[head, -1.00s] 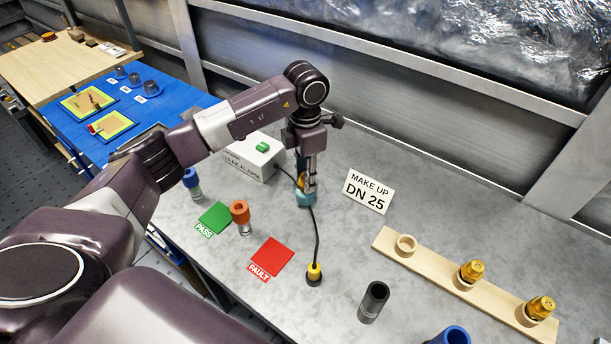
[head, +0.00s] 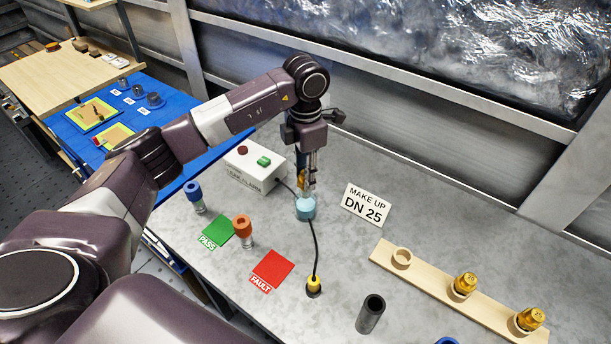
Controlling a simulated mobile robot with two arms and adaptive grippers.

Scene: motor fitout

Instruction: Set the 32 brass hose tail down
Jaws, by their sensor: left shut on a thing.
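My left gripper (head: 308,188) is shut on the brass hose tail (head: 301,184), which is mostly hidden behind the fingers. It hangs just above a teal round piece (head: 306,209) on the grey bench; whether the two touch I cannot tell. A pale wooden rack (head: 434,279) at the right has an empty ring (head: 401,259) at its left end. Two other brass hose tails (head: 466,284) (head: 531,318) stand in its other rings. My right gripper is out of view.
A "MAKE UP DN 25" sign (head: 366,205) stands right of the gripper. A white alarm box (head: 254,169) is behind left. Green (head: 217,231) and red (head: 272,269) pads, blue (head: 194,196) and orange (head: 242,230) fittings and a black tube (head: 371,313) stand around. A cable runs to a yellow-black plug (head: 314,286).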

